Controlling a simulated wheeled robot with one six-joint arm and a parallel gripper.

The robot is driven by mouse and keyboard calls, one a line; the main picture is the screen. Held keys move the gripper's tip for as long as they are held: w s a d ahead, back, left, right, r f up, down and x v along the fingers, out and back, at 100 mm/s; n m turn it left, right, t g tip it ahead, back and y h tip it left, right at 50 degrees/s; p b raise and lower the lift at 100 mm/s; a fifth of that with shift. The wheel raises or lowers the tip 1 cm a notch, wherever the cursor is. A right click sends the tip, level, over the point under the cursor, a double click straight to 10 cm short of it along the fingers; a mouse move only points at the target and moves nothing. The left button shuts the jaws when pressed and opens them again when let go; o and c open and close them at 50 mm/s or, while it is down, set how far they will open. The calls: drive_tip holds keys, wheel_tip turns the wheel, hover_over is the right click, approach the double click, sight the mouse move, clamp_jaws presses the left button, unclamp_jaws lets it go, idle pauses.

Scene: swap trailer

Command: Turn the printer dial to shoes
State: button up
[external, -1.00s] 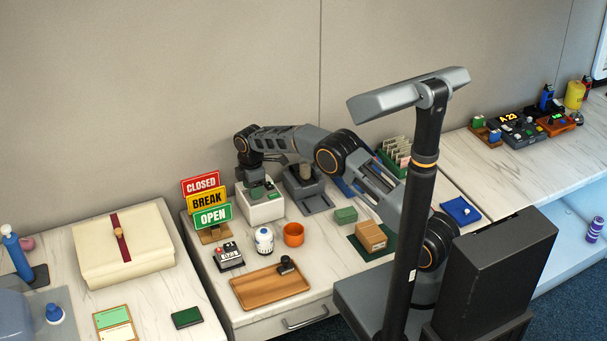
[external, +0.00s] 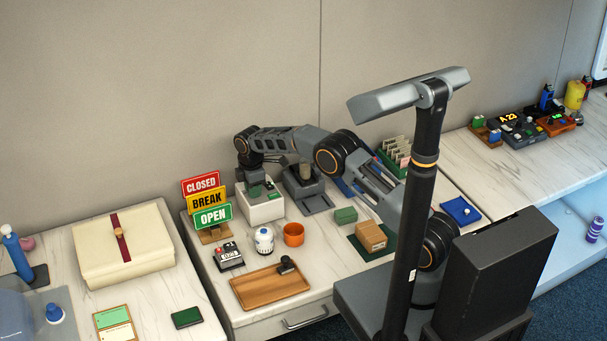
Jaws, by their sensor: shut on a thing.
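The printer, a small white box (external: 263,211), stands on the middle table against the back, beside the stacked signs. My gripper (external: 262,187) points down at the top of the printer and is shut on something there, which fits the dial. The dial itself is hidden by the fingers. Small dark and green parts show on the printer's top. Any markings around the dial are too small to read, so I cannot tell which setting it points to.
CLOSED, BREAK and OPEN signs (external: 207,203) stand just left of the printer. A grey stand (external: 305,195) is close on its right. In front are an orange cup (external: 293,234), a white round container (external: 264,240), a counter device (external: 229,256) and a wooden tray (external: 268,290).

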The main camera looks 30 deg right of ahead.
drive_tip(key=shift+m, duration=0.3)
drive_tip(key=m+b, duration=0.2)
drive_tip(key=m, duration=0.1)
drive_tip(key=shift+m, duration=0.3)
drive_tip(key=m, duration=0.5)
drive_tip(key=shift+b, duration=0.4)
drive_tip(key=shift+r+m, duration=0.1)
drive_tip(key=shift+m, duration=0.3)
drive_tip(key=o, duration=0.9)
drive_tip(key=shift+o, duration=0.2)
wheel_tip(320, 180, up, 14)
